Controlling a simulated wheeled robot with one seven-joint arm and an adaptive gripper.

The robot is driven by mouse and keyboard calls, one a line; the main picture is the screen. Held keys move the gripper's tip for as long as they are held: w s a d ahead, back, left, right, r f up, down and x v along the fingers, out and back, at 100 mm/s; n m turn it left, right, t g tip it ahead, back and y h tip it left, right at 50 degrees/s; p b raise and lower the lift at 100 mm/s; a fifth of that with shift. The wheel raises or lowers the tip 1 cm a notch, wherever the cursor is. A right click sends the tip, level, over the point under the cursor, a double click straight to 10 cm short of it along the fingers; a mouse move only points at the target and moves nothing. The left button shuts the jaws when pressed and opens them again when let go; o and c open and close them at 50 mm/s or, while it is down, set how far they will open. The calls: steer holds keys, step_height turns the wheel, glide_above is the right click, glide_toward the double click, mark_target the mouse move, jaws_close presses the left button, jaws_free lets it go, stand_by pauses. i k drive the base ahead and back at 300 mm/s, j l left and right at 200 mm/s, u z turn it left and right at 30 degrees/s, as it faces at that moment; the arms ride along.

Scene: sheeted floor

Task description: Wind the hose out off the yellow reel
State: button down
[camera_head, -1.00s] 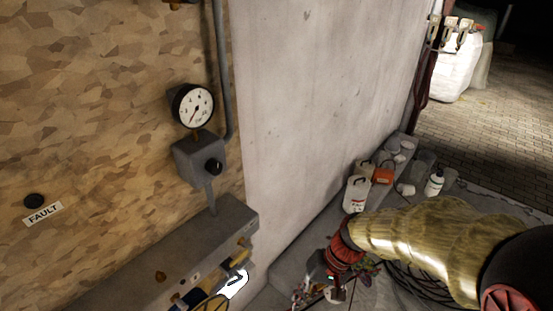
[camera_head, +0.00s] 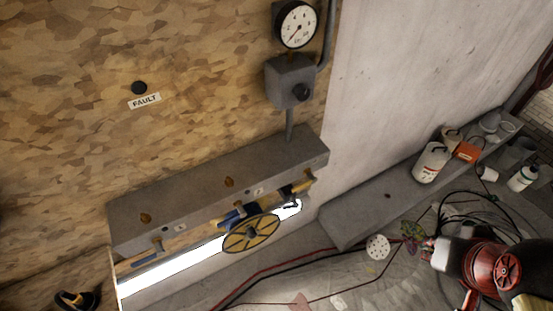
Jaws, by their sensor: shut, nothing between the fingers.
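A yellow spoked wheel (camera_head: 250,233) stands out from the pipework under the grey ledge on the left wall. I cannot tell whether it is the reel or a valve handwheel. A dark round thing with yellow on it (camera_head: 76,300) is cut off by the bottom edge at the far left. A red hose (camera_head: 300,262) and dark lines run over the floor from the bottom centre towards the right. My gripper (camera_head: 427,251) is at the lower right, small and partly hidden by my red and white wrist. It is shut and empty, well apart from the yellow wheel.
A grey ledge (camera_head: 200,205) with taps juts from the wall below a pressure gauge (camera_head: 296,25). A low concrete step (camera_head: 365,205) carries a white canister (camera_head: 430,162) and an orange box (camera_head: 467,151). Black cable loops (camera_head: 465,200) lie near my arm.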

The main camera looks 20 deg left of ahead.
mark_target(244, 234)
steer(key=u, duration=1.6)
steer(key=k+j, duration=0.1)
steer(key=j, duration=0.85)
